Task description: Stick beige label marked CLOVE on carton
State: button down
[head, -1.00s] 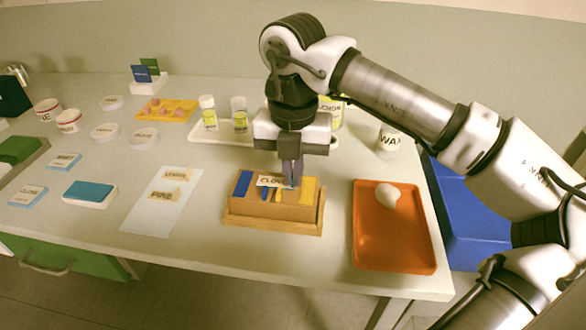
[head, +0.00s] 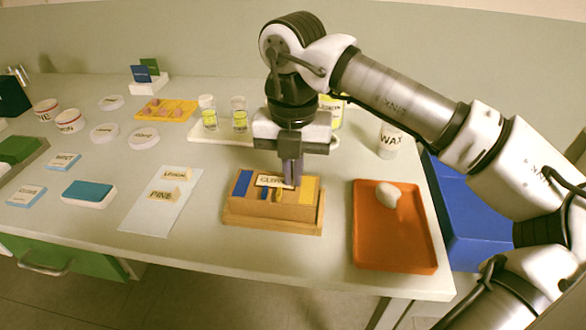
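The beige label marked CLOVE (head: 271,181) is at the top of the brown carton (head: 262,212), along its upper front edge. The carton has a blue band at the left and a yellow band at the right, and it sits in a shallow wooden holder (head: 272,226). My gripper (head: 292,184) points down over the carton, with its fingers close together at the right end of the label. It looks shut on the label. The fingertips partly hide that end, and I cannot tell whether the label lies fully flat against the carton.
A pale backing sheet (head: 150,216) with LEMON and PINE labels lies left of the carton. An orange tray (head: 392,245) with a white lump is at the right. Bottles on a white tray (head: 203,136) and a WAX cup (head: 390,142) stand behind.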

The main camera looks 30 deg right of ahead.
jog(key=shift+f, duration=0.1)
dwell(0.3)
jog(key=c, duration=1.6)
grip_release()
jog(key=shift+r+p, duration=2.55)
jog(key=shift+r, duration=1.55)
